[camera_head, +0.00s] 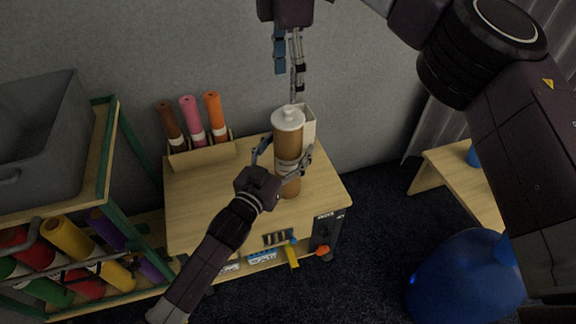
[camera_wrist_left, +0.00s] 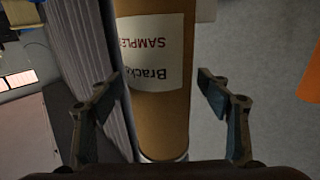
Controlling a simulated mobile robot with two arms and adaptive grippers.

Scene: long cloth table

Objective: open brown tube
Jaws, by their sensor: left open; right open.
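The brown tube (camera_head: 288,145) stands upright on the small wooden table, with a white cap (camera_head: 287,117) on its top and a pale label around its middle. In the left wrist view the brown tube (camera_wrist_left: 165,110) shows a white label with dark and red print. My left gripper (camera_head: 284,158) is open, with its fingers on either side of the tube; the left wrist view also shows the left gripper's fingers (camera_wrist_left: 160,88) flanking it. My right gripper (camera_head: 288,82) is open and empty, pointing down above the white cap and apart from it.
A wooden holder (camera_head: 203,155) with brown, pink and orange tubes stands at the table's (camera_head: 205,205) back left. A pale box (camera_head: 309,128) is right behind the brown tube. A shelf rack with a grey bin (camera_head: 45,140) is at left. A blue rounded object (camera_head: 465,285) is on the floor at right.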

